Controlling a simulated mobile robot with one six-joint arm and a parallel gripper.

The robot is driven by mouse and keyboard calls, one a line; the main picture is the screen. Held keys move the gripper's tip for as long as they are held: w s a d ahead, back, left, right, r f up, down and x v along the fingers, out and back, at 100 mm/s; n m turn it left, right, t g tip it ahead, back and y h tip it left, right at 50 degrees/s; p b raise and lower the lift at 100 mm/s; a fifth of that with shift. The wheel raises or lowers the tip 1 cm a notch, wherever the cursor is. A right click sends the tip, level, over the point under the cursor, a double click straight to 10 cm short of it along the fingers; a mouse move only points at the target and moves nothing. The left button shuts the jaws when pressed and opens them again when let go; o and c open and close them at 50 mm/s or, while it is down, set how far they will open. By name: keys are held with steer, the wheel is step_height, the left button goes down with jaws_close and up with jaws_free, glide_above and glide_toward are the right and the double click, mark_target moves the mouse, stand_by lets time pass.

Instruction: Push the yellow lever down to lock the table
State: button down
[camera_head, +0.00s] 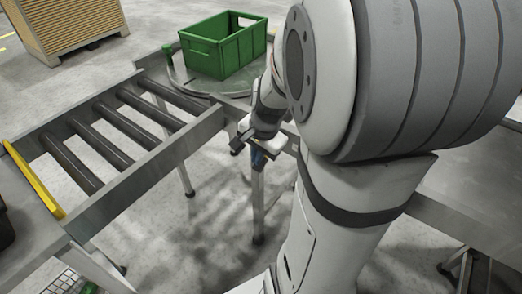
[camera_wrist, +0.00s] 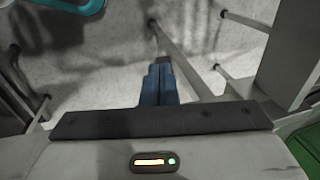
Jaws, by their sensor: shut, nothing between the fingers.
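No yellow lever can be made out for sure near my gripper. The round grey turntable (camera_head: 178,76) stands at the end of the roller conveyor and carries a green crate (camera_head: 205,56). My gripper (camera_head: 257,161) is below and in front of the turntable, beside the conveyor's side rail and above a table leg. In the wrist view, its blue fingers (camera_wrist: 159,86) are together with nothing between them, pointing toward the floor and a grey leg. My arm hides part of the table to the right of the turntable.
A roller conveyor (camera_head: 140,123) runs left of my gripper, with a yellow bar (camera_head: 34,180) across its near left end. A small green post (camera_head: 168,56) stands by the turntable. A teal curved part (camera_wrist: 78,5) shows in the wrist view. Wooden stacks (camera_head: 70,25) stand behind.

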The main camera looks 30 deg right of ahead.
steer(key=s+a+r, duration=0.3)
steer(key=r, duration=0.4)
steer(key=shift+s+a, duration=0.1)
steer(key=shift+a, duration=0.05)
steer(key=s+a+n, duration=0.5)
steer(key=a+n, duration=0.1)
steer(key=n, duration=0.7)
steer(key=shift+s+r+h+p, duration=0.2)
steer(key=shift+r+h+p, duration=0.15)
steer(key=shift+p, duration=0.1)
